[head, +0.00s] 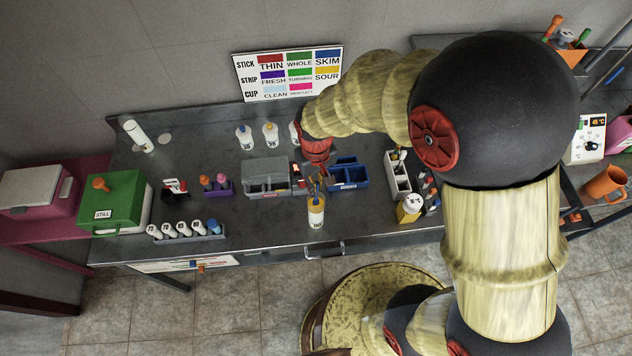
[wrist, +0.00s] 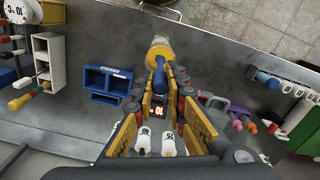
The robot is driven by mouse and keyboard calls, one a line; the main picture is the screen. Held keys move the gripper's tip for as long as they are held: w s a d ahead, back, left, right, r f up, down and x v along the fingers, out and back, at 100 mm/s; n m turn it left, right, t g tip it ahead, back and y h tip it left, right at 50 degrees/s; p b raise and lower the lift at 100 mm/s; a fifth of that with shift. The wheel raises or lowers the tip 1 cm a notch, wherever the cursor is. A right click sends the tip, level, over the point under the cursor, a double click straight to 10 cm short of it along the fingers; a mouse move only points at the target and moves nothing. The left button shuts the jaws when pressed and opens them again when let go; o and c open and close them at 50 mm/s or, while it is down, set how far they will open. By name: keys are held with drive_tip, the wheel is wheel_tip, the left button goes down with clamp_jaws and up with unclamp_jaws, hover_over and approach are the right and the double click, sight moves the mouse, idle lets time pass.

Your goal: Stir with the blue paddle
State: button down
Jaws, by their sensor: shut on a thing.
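In the wrist view a blue paddle (wrist: 160,76) shows between the tips of my gripper (wrist: 167,88), which is shut on it. Its far end points at the mouth of a white bottle with a yellow collar (wrist: 158,52); whether it is inside the mouth I cannot tell. In the head view this bottle (head: 316,212) stands upright near the front edge of the bench. My gripper (head: 317,182) is just above and behind it. In the head view the paddle is too small and covered to make out clearly.
A blue divided bin (head: 348,174) and a grey bin (head: 267,178) stand close behind the bottle. White bottles (head: 257,134) stand further back. A rack of small bottles (head: 188,231) and a green STILL box (head: 115,203) are at left. A white rack (head: 397,176) is at right.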

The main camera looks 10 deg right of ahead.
drive_tip(key=shift+f+b, duration=1.15)
drive_tip(key=shift+f, duration=0.7)
drive_tip(key=shift+a, duration=0.1)
